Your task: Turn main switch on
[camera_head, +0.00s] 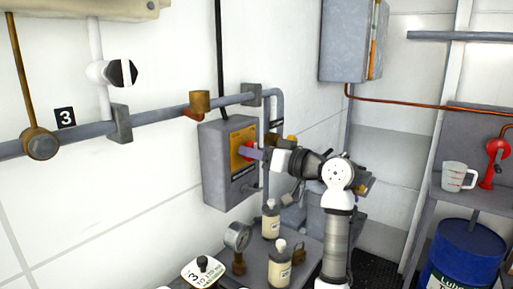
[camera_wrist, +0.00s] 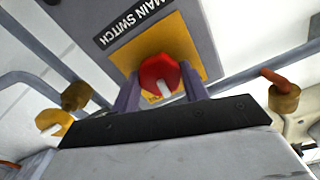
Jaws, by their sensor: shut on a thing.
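The main switch is a red knob (camera_wrist: 158,73) with a white mark, on a yellow plate (camera_wrist: 206,50). A black label (camera_wrist: 135,22) beside the plate reads MAIN SWITCH and appears tilted and upside down in the wrist view. In the head view the yellow plate (camera_head: 236,160) is on the front of a grey box (camera_head: 215,170) on the wall. My gripper (camera_wrist: 160,85) has one purple finger on each side of the red knob and is shut on it.
Grey pipes (camera_head: 160,117) run along the wall above and behind the box. Below it, a bench holds a gauge (camera_head: 237,236) and cream bottles (camera_head: 280,268). A blue drum (camera_head: 465,262) and a shelf with a measuring jug (camera_head: 457,176) stand at the right.

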